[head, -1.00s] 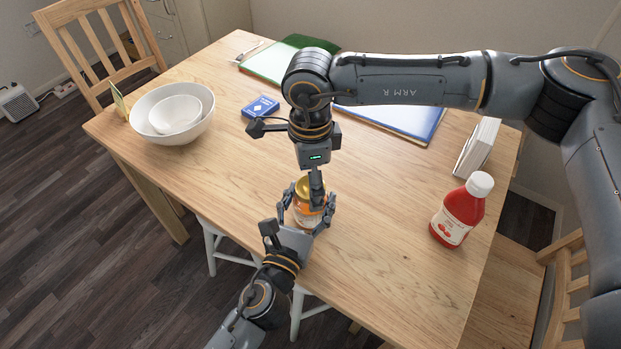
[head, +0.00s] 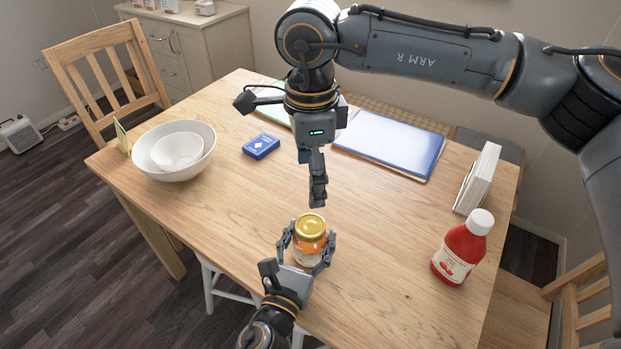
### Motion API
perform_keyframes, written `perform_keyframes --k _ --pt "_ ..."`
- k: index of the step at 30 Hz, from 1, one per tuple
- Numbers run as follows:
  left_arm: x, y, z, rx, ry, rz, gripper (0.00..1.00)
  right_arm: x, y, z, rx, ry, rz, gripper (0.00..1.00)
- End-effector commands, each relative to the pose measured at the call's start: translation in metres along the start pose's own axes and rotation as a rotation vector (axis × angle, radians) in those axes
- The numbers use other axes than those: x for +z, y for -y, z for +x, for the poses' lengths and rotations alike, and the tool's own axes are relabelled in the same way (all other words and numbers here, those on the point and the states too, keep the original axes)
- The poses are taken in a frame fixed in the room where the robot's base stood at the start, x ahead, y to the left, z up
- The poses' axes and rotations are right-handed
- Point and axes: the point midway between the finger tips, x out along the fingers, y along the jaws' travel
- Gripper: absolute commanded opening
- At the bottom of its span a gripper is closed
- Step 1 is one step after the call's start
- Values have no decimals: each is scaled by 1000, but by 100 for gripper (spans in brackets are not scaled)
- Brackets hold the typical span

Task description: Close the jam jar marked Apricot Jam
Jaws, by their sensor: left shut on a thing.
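The jam jar (head: 309,246) stands upright near the front edge of the table, with orange contents and a gold lid (head: 310,227) on top. Its label is too small to read. My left gripper (head: 308,258) comes in from the front and is shut around the jar's body, one finger on each side. My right gripper (head: 317,192) points down above the jar, a little behind it, with a gap between its fingertips and the lid. Its fingers are seen side-on, so I cannot tell whether they are apart.
A red sauce bottle (head: 462,249) stands to the right, near a white book (head: 478,178). Two white bowls (head: 188,165) sit nested at the left. A blue box (head: 261,146) and a blue folder (head: 390,143) lie further back. The table between jar and bottle is clear.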

Motion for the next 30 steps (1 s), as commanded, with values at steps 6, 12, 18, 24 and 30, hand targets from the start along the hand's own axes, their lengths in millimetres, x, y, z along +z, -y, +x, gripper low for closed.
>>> perform_keyframes --k 6,12,18,24,30 --pt "0 0 0 0 0 1 79 0 0 0 -1 0 0 82" --pt "0 0 0 0 0 0 91 0 0 0 -1 0 0 82" --pt "0 0 0 0 0 0 91 0 0 0 -1 0 0 82" --pt "-1 0 -16 0 -3 0 91 0 0 0 -1 0 0 82" --pt "-2 0 -54 1 -5 -1 91 0 0 0 -1 0 0 82"
